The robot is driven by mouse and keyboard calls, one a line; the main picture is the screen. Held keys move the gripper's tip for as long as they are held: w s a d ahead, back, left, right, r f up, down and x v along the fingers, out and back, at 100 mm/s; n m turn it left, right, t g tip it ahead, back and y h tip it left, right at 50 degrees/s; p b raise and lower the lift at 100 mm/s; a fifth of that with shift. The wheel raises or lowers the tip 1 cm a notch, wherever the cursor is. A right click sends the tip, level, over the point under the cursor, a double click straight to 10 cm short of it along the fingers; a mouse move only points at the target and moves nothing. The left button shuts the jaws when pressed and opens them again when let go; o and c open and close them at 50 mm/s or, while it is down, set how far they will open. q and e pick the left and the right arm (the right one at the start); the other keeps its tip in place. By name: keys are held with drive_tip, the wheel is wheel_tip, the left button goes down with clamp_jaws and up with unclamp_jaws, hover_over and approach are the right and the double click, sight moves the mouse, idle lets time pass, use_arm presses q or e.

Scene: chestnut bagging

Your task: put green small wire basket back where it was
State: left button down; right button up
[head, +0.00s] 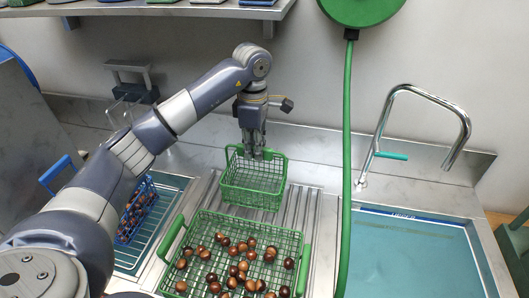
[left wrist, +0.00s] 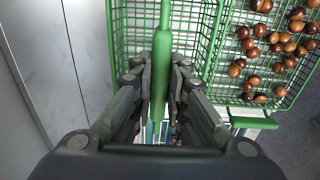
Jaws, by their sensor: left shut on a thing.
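The green small wire basket (head: 253,183) stands upright on the ribbed metal drainer (head: 306,215), behind the larger green basket, and looks empty. My left gripper (head: 256,153) is at its top back edge. In the left wrist view the fingers (left wrist: 161,85) are shut on the basket's green handle bar (left wrist: 162,68), with the basket's mesh (left wrist: 130,25) beyond. Whether the basket's base touches the drainer I cannot tell. My right gripper is not in view.
A large green wire basket (head: 297,242) with several chestnuts (head: 243,265) is in front; it also shows in the left wrist view (left wrist: 230,55). A blue basket (head: 147,223) with chestnuts is at left. A green hose (head: 347,150) hangs right, before the tap (head: 381,125) and sink (head: 415,255).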

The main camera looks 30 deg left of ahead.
sight(264, 159)
use_arm(q)
drive_tip(key=shift+w+d+r, duration=0.1)
drive_tip(key=shift+w+d, duration=0.05)
drive_tip(key=shift+d, duration=0.45)
drive_tip(key=shift+w+d, duration=0.15)
drive_tip(key=shift+d, duration=0.45)
drive_tip(key=shift+d+p, duration=0.1)
drive_tip(key=shift+p, duration=0.2)
wheel_tip(264, 159, down, 3)
drive_tip(key=shift+r+p, duration=0.1)
drive_tip(key=shift+p, duration=0.75)
drive_tip(key=shift+f, duration=0.55)
drive_tip(key=c, duration=1.6)
unclamp_jaws()
